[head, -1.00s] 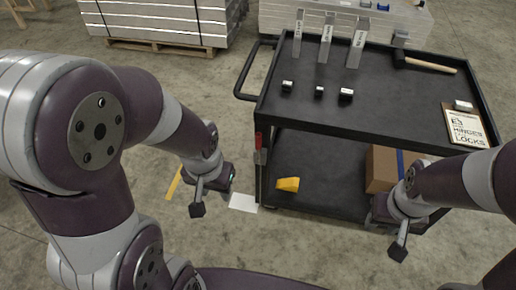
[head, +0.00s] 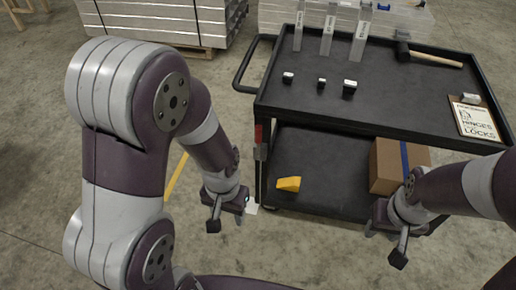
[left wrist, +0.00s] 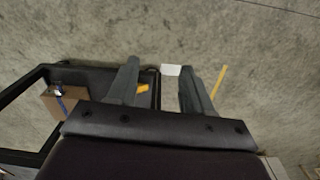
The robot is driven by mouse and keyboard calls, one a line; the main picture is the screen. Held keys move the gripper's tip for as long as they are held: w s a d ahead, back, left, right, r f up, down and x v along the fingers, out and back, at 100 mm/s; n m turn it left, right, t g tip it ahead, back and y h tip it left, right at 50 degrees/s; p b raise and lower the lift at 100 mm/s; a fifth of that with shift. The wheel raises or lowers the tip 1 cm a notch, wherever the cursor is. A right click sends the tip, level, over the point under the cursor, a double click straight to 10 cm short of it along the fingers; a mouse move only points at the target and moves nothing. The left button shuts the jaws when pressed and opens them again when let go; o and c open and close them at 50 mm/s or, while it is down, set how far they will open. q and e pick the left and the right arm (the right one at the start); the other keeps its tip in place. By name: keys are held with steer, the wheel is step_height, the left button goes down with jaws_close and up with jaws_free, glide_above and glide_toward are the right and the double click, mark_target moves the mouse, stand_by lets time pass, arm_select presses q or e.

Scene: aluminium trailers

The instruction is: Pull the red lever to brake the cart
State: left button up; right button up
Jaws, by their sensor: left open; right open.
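The red lever (head: 258,134) is at the near left corner of the black cart (head: 390,100), just below the top shelf, with a grey piece under the red part. My left gripper (head: 230,212) is open and empty, below and left of the lever and apart from it. In the left wrist view its two spread fingers (left wrist: 160,85) point toward the floor and cart; I cannot make out the lever there. My right gripper (head: 385,245) is open and empty, in front of the cart's lower shelf at the right.
The top shelf holds a hammer (head: 435,58), a clipboard (head: 473,122), upright metal profiles and small metal pieces. The lower shelf holds a yellow piece (head: 288,184) and a cardboard box (head: 386,168). Pallets of metal stock stand behind. The floor left of the cart is clear.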

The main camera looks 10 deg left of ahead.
arm_select(q)
steer(key=w+d+f+t+b, duration=0.25)
steer(key=w+f, duration=0.25)
steer(key=f, duration=0.5)
steer(key=w+d+f+t+b, duration=0.15)
steer(key=w+f+b, duration=0.35)
steer(key=f, duration=0.5)
steer(key=n+t+y, duration=0.3)
steer(key=t+y, duration=0.1)
steer(key=t, duration=1)
glide_toward(258, 137)
steer(key=b+x, duration=0.2)
steer(key=x, duration=0.9)
steer(key=shift+w, duration=0.15)
jaws_close()
arm_select(e)
step_height(258, 137, down, 14)
steer(key=shift+w, duration=0.2)
